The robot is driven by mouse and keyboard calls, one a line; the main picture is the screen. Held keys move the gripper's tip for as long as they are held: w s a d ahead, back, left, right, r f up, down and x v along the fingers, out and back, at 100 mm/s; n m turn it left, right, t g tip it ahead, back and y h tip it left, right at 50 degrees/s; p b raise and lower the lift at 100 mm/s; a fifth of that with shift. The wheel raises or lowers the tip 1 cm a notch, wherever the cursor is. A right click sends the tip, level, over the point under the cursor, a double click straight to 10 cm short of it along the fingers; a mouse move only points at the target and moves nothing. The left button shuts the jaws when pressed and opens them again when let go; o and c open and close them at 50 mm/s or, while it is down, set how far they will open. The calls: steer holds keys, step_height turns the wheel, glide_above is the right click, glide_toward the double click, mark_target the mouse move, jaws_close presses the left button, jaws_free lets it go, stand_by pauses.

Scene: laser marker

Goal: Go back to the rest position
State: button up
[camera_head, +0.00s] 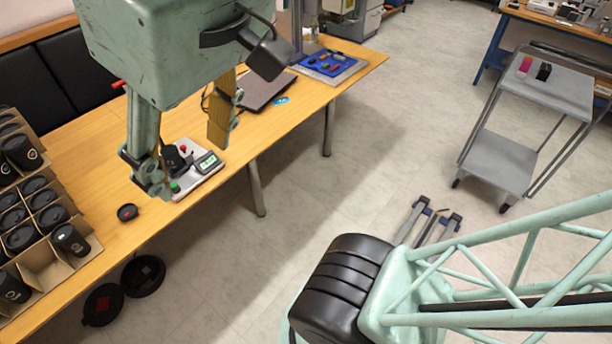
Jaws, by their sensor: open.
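My gripper (190,155) hangs at the upper left, above the front part of the wooden table (110,160). Its two fingers are spread wide apart and nothing shows held between them. Beyond and partly behind the fingers, a light grey device (200,180) with a small display, a red button and a green button sits on the table. A black object (174,158) stands at the device, partly hidden by my gripper; whether it is fixed there I cannot tell.
Cardboard boxes (42,262) of black cups stand at the left. A black lid (127,212) lies on the table. A laptop (265,90) and blue tray (330,63) lie farther back. A grey cart (500,160) stands right. Floor between is mostly open; my truss-like structure fills the lower right.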

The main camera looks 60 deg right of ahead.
steer(key=shift+s+f, duration=0.45)
steer(key=shift+f, duration=0.2)
steer(key=shift+w, duration=0.1)
steer(key=shift+f+b, duration=0.9)
steer(key=shift+b, duration=0.15)
